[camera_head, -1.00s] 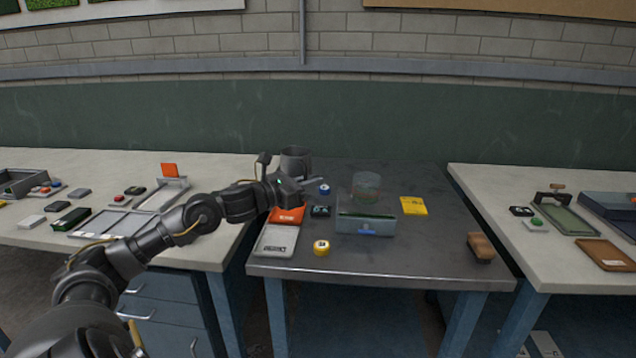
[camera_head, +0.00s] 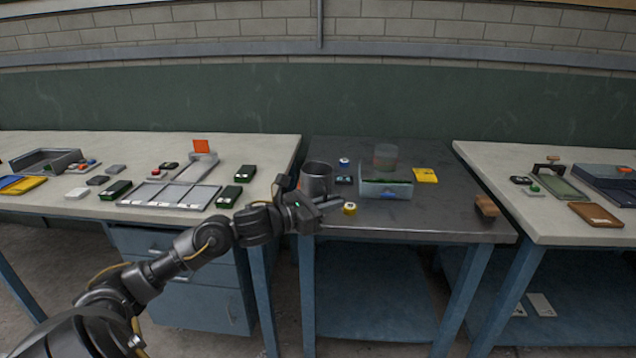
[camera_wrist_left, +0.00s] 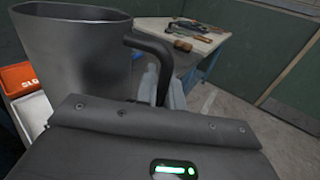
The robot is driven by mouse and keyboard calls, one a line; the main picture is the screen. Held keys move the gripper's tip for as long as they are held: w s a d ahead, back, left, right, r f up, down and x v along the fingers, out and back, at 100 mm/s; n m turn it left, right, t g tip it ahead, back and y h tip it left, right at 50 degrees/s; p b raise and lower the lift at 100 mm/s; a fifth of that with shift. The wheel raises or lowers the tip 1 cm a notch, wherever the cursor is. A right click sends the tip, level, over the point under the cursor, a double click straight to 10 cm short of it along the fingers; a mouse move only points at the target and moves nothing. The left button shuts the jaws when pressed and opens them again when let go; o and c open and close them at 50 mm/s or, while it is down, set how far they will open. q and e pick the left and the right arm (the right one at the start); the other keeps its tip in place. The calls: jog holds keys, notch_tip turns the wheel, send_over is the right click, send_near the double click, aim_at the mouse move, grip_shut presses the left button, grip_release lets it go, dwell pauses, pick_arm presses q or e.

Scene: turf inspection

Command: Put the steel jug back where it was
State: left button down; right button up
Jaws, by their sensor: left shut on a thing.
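My right gripper is in neither view.
Near the jug are a blue-topped pot (camera_head: 344,162), a yellow pot (camera_head: 350,209), a clear bin (camera_head: 386,190) and a glass vessel (camera_head: 385,155). A yellow card (camera_head: 425,175) and a wooden brush (camera_head: 487,206) lie right. The left bench (camera_head: 60,209) holds trays and several small boxes.

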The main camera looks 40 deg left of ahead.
pick_arm(q)
jog(key=s+d+f+h, duration=0.1)
jog(key=s+d+f, duration=0.4)
jog(key=d, duration=0.3)
jog(key=s+d+f+m+h, duration=0.1)
jog(key=s+d+f, duration=0.5)
jog(key=s+d, duration=0.2)
jog(key=shift+f+g, duration=0.2)
jog(key=shift+g, duration=0.2)
